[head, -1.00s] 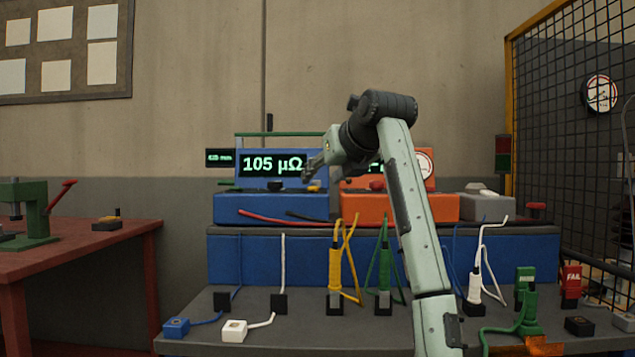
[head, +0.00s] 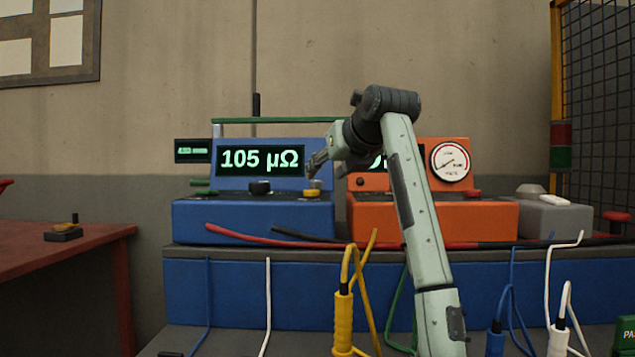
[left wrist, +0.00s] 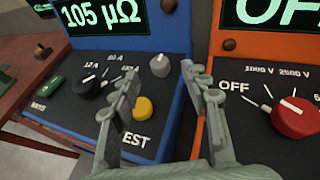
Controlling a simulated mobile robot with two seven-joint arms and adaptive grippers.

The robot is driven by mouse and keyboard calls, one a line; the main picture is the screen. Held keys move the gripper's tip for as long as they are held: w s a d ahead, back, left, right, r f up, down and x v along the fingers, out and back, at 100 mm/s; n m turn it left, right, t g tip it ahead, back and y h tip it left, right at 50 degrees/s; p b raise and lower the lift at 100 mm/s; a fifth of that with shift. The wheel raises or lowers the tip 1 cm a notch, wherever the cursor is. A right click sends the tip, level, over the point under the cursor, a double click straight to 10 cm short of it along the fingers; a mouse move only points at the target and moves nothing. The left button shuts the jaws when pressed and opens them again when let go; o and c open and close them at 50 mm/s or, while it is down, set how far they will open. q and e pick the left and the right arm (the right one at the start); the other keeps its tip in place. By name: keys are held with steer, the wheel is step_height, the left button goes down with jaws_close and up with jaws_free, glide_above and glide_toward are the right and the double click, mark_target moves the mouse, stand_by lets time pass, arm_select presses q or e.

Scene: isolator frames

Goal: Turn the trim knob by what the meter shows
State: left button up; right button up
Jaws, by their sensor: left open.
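The blue meter (head: 190,222) stands on the blue bench riser, and its display (head: 260,159) reads 105 µΩ. A small grey knob with a white mark (left wrist: 160,65), which looks like the trim knob, is on its panel. A yellow TEST button (left wrist: 144,108) and a black range knob (left wrist: 87,83) are close by. My left gripper (left wrist: 157,78) is open, its two fingers on either side of the grey knob in the left wrist view. In the head view my left gripper (head: 312,168) is just above the knob (head: 316,184); contact cannot be told. My right gripper is not in view.
An orange meter (head: 490,215) with a red knob (left wrist: 297,118) and a dial (head: 451,161) stands close on the right. Red and black leads (head: 240,236) lie in front of the meters. A yellow probe (head: 343,320) stands in front, and a mesh fence (head: 600,100) is at right.

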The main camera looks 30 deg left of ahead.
mark_target(317, 182)
arm_select(q)
steer(key=x, duration=0.7)
steer(key=shift+a+f, duration=0.15)
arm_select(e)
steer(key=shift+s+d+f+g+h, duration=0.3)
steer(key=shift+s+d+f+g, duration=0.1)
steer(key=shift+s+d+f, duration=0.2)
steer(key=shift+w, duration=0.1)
arm_select(q)
jaws_close()
